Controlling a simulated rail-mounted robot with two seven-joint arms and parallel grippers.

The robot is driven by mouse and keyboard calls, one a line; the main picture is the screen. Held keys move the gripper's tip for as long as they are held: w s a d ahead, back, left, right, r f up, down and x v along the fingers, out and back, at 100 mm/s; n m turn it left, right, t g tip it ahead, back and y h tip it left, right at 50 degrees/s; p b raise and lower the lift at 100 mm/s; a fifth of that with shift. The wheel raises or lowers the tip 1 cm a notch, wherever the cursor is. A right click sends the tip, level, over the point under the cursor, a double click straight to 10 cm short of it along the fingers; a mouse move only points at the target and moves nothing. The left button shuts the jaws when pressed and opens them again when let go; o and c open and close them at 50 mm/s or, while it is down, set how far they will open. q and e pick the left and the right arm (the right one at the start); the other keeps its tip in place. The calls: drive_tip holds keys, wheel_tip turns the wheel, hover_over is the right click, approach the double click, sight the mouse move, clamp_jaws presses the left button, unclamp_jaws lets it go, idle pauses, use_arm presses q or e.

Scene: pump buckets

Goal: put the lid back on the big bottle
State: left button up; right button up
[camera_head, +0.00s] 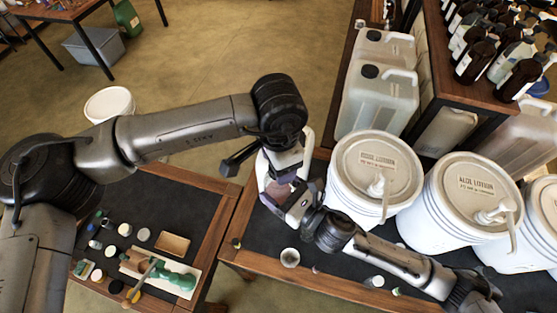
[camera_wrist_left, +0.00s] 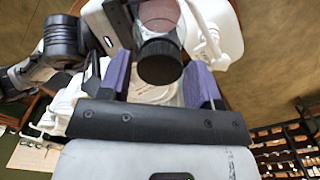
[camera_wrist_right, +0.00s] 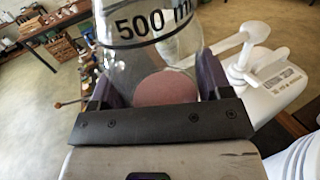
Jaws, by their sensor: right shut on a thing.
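A clear bottle marked "500 ml" (camera_wrist_right: 160,40) with pinkish contents is held in my right gripper (camera_wrist_right: 155,85). The bottle also shows at the top of the left wrist view (camera_wrist_left: 158,13). A black lid (camera_wrist_left: 160,58) is in line with its end there; I cannot tell if it is seated. My left gripper (camera_wrist_left: 162,85) is open, its purple fingers on either side of the lid. In the head view my left gripper (camera_head: 285,172) and right gripper (camera_head: 288,205) meet above the table edge, mostly hiding the bottle, whose pinkish part (camera_head: 278,190) shows between them.
Large white pump buckets (camera_head: 375,170) stand close on the right, with clear jugs (camera_head: 385,65) behind. A dark-topped table (camera_head: 262,235) lies below, with a small cup (camera_head: 290,258). Small jars and a white board (camera_head: 180,285) are on the left table. A shelf of dark bottles is top right.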

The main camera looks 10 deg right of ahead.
use_arm(q)
drive_tip(key=shift+o, duration=1)
drive_tip(key=shift+r, duration=0.1)
drive_tip(key=shift+r, duration=2.2)
drive_tip(key=shift+c, duration=0.4)
